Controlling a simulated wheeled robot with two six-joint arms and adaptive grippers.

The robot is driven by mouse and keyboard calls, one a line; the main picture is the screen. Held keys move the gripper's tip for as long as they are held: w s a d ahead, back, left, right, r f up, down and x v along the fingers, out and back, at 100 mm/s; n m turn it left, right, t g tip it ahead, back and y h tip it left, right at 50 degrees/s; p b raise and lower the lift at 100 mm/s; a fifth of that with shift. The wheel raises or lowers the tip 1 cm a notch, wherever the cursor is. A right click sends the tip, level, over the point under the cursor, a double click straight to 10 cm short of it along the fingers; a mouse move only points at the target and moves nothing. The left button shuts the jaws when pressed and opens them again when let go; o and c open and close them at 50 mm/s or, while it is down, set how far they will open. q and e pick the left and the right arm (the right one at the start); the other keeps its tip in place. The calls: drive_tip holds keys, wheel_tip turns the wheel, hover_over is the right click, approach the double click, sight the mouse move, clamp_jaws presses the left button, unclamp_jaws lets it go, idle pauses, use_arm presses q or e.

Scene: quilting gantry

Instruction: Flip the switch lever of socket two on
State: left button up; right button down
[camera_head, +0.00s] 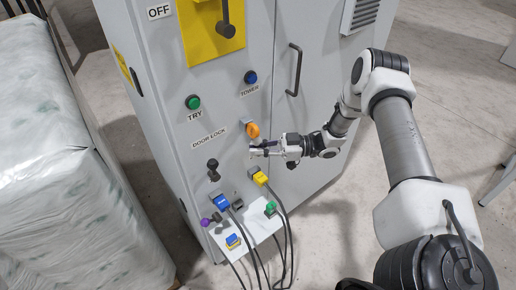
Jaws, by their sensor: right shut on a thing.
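The grey cabinet has a black switch lever (213,168) above a blue plug (221,203). A yellow plug (260,178) sits to its right and higher in the picture. My right gripper (257,150) is just above the yellow plug, at the cabinet face, shut on what seems to be the second switch lever. The jaws hide that lever, so its position cannot be told. No socket number is readable. My left gripper is not in view.
An orange knob (253,130) is close above my right gripper. Cables hang from the plugs past a small shelf (256,228) with a green part (270,208) and a purple ball (205,222). A door handle (295,70) is at upper right. A wrapped stack (60,180) stands left.

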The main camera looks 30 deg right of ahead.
drive_tip(key=shift+f+m+t+y+b, duration=0.3)
drive_tip(key=shift+f+m+y+b, duration=0.15)
drive_tip(key=shift+b, duration=0.75)
drive_tip(key=shift+d+r+y, duration=0.1)
drive_tip(key=shift+r+y, duration=0.15)
drive_tip(key=shift+r, duration=0.25)
drive_tip(key=c, duration=1.5)
unclamp_jaws()
drive_tip(key=v, duration=1.1)
drive_tip(key=shift+s+d+f, duration=0.15)
drive_tip(key=shift+s+d, duration=0.05)
drive_tip(key=shift+d, duration=0.1)
